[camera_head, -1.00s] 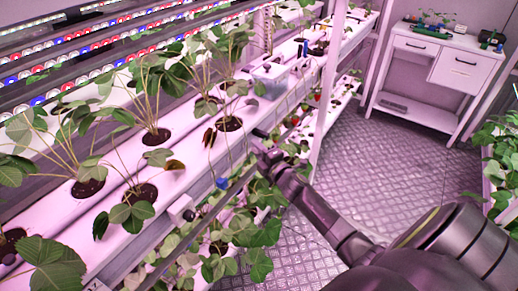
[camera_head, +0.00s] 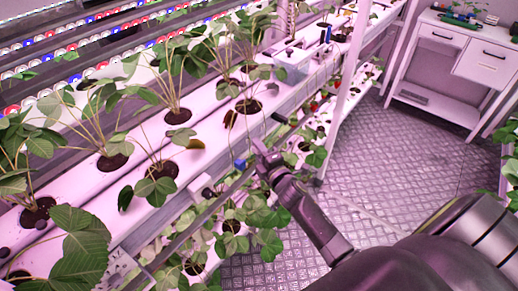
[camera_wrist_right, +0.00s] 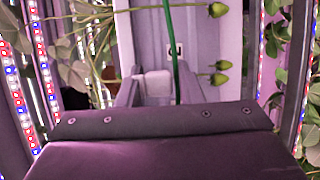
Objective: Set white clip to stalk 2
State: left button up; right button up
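My right gripper (camera_head: 260,153) reaches in from the lower right, beside the front rail of the planted trough. In the right wrist view its two fingers (camera_wrist_right: 156,92) stand on either side of a small pale block, which looks like the white clip (camera_wrist_right: 154,84). The fingers appear to press its sides. A green stalk (camera_wrist_right: 171,38) runs upright just beyond the clip, apart from or touching it, I cannot tell. Green buds (camera_wrist_right: 221,67) hang to its right. Which stalk is number 2 is not marked. My left gripper is not in view.
A blue piece (camera_head: 240,163) sits by the rail near my right gripper. A white block with a dark knob (camera_head: 206,192) is on the rail. Leafy plants fill the white trough (camera_head: 213,127); more foliage (camera_head: 262,220) hangs below. The patterned floor (camera_head: 385,165) is free to the right.

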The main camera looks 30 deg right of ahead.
jog(key=shift+o, duration=1)
jog(key=shift+s, duration=0.15)
jog(key=s+b, duration=0.1)
jog(key=s, duration=1.6)
